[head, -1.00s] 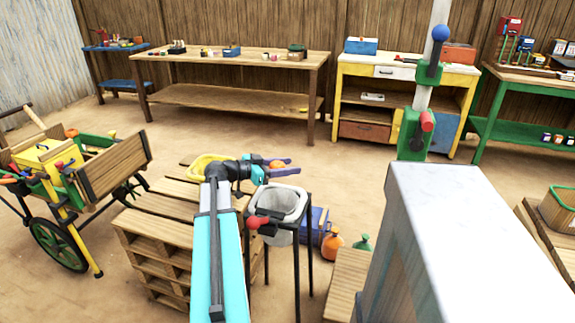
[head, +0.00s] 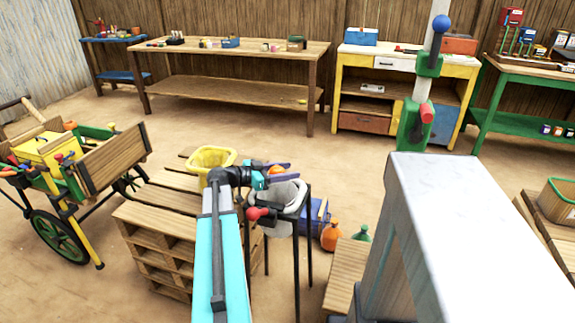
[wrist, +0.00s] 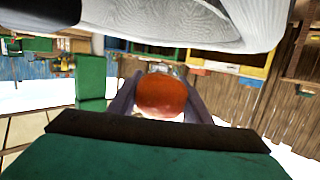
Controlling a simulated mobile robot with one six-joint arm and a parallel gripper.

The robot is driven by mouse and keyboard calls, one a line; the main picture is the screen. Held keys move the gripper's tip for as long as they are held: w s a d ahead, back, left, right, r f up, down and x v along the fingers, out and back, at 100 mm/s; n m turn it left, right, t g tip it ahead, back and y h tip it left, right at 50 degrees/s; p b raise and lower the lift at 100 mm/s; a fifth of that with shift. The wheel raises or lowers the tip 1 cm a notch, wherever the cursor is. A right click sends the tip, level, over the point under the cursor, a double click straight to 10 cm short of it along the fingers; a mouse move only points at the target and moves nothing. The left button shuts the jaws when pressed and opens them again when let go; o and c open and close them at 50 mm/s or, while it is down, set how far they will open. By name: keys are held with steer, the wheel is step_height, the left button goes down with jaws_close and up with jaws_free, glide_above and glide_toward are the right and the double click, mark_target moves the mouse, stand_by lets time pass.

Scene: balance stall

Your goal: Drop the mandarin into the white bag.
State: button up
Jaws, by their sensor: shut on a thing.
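My gripper (head: 280,170) is shut on the orange mandarin (head: 276,170), with the purple fingers on either side of it. The mandarin also shows between the fingers in the wrist view (wrist: 161,95). The white bag (head: 289,194) hangs open in a dark stand. In the head view the gripper and mandarin overlap the far rim of the bag; I cannot tell how high above it they are. A large white fabric surface, likely the bag (wrist: 185,22), fills the top of the wrist view, apart from the mandarin.
A yellow container (head: 211,159) stands on the wooden pallets (head: 165,225) left of the bag. A blue box (head: 317,215) and an orange bottle (head: 331,236) are on the ground to its right. A cart (head: 75,185) stands at far left. Open ground lies behind.

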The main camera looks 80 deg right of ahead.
steer(key=shift+f, duration=0.25)
steer(key=o, duration=1.1)
steer(key=shift+o, duration=0.2)
steer(key=shift+w, duration=0.1)
steer(key=b+v, duration=0.1)
steer(key=v, duration=1.2)
steer(key=shift+w+a, duration=0.25)
steer(key=shift+w, duration=0.05)
steer(key=shift+r, duration=0.1)
